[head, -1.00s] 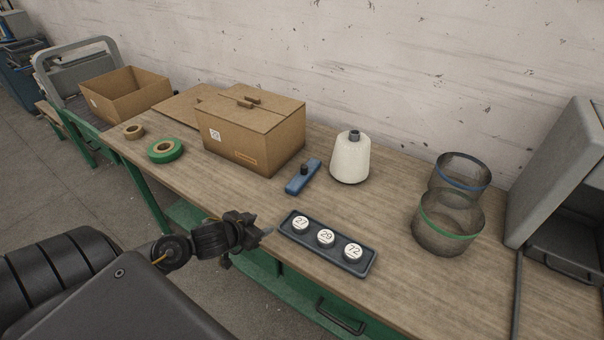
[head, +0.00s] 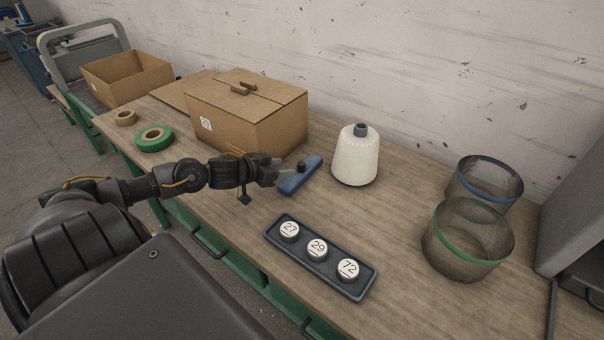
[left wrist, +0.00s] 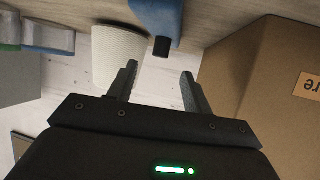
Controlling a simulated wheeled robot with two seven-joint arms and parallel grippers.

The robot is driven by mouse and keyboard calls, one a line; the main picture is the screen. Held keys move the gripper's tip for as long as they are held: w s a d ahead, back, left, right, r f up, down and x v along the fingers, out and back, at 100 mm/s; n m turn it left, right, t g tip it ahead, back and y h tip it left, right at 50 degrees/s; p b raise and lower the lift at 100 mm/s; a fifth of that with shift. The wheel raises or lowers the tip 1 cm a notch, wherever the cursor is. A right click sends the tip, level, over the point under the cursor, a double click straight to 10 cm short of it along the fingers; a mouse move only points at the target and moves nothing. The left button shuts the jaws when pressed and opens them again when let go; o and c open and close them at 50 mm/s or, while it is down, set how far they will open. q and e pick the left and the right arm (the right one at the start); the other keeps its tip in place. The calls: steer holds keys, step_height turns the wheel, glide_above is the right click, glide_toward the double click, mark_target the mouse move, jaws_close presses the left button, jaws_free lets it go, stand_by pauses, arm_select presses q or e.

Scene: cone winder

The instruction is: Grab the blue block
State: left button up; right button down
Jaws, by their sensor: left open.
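The blue block (head: 300,177) lies on the wooden table between the cardboard box and the white yarn cone, with a dark knob (head: 301,166) on top. My left gripper (head: 281,170) is just left of the block, beside the box. In the left wrist view the blue block (left wrist: 160,16) shows at the top with its dark knob pointing toward the gap between the fingers. The left gripper (left wrist: 160,82) is open there with nothing between its fingers. My right gripper is not in view.
The closed cardboard box (head: 245,115) stands close behind my left gripper. The white yarn cone (head: 356,157) stands right of the block. A dark tray (head: 320,258) with three numbered white discs lies in front. Two mesh baskets (head: 468,240) stand at right.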

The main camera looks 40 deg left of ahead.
mark_target(298, 164)
arm_select(q)
steer(key=x, duration=0.3)
steer(key=shift+w+f, duration=0.1)
steer(key=shift+w, duration=0.35)
steer(key=shift+w+f, duration=0.15)
steer(key=shift+w, duration=0.1)
steer(key=shift+p+x, duration=0.7)
steer(key=shift+x, duration=1.7)
jaws_close()
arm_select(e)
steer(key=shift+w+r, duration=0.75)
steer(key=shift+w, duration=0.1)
